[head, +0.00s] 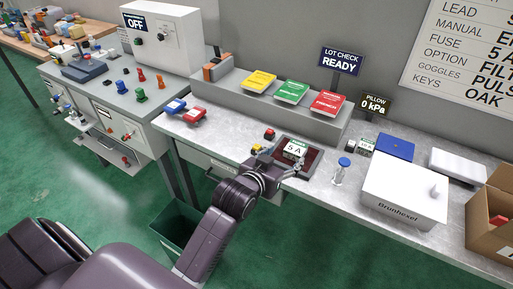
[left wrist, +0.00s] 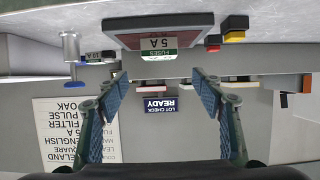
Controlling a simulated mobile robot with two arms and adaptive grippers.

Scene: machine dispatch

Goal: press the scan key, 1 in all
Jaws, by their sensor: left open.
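My left gripper (head: 278,164) is open and empty over the front edge of the grey bench, just in front of a dark red tray (head: 317,159). The tray holds a card (head: 294,150) marked "5 A". In the left wrist view, the open fingers (left wrist: 157,82) stand apart, with the upside-down tray (left wrist: 195,22) beyond them. A small red-topped block (head: 269,134) sits behind the tray's left end, and a yellow one (head: 256,148) sits close to a finger. No scan label is readable, so I cannot tell which is the scan key. My right gripper is not in view.
Yellow, green and red packs lie on a raised shelf (head: 230,88) behind. Signs read "LOT CHECK READY" (head: 341,61) and "PILLOW 0 kPa" (head: 374,104). A green bin (head: 182,226) stands below.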

